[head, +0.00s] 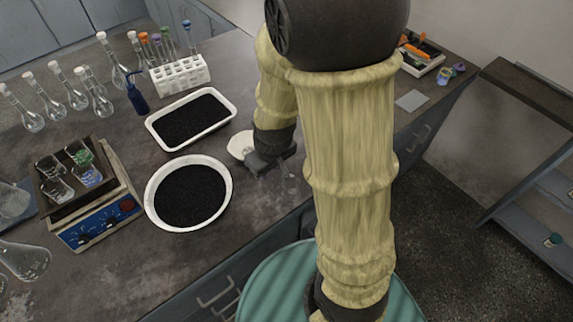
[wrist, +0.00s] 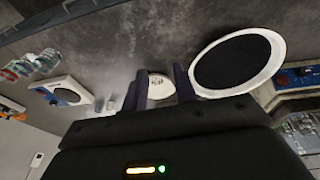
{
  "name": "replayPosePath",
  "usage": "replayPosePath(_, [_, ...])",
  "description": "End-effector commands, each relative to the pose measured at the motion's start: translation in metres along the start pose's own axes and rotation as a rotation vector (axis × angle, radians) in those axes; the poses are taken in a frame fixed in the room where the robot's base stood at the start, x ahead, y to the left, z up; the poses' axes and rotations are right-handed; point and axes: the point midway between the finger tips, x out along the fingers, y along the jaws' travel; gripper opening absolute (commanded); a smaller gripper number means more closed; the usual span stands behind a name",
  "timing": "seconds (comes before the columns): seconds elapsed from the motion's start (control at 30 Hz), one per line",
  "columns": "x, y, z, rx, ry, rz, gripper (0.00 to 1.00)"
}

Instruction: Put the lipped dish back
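A small white dish (head: 239,147), which looks like the lipped dish, sits on the dark bench. In the head view my gripper (head: 256,166) is just to its right and partly covers it. In the wrist view the small dish (wrist: 161,90) shows between and beyond the two fingers. My gripper (wrist: 160,84) is open, with a clear gap between its fingers. Whether a finger touches the dish cannot be told.
A large round white dish of black grains (head: 152,212) is close by on the left, with a rectangular white tray of black grains (head: 152,130) behind it. A blue-fronted shaker (head: 100,226) holds several beakers. Faint clear glassware (head: 292,184) seems to stand right of my gripper.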

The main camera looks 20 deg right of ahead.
Motion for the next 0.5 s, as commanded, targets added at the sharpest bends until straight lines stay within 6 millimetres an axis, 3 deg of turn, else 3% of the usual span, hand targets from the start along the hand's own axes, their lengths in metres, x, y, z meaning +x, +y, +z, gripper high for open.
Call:
replayPosePath(0.1, [-0.034, 0.01, 0.018, 0.162, 0.006, -0.008, 0.28])
replayPosePath(0.2, [-0.051, 0.015, 0.031, 0.258, 0.001, 0.0, 0.28])
replayPosePath(0.5, [-0.06, 0.015, 0.039, 0.318, -0.009, 0.01, 0.28])
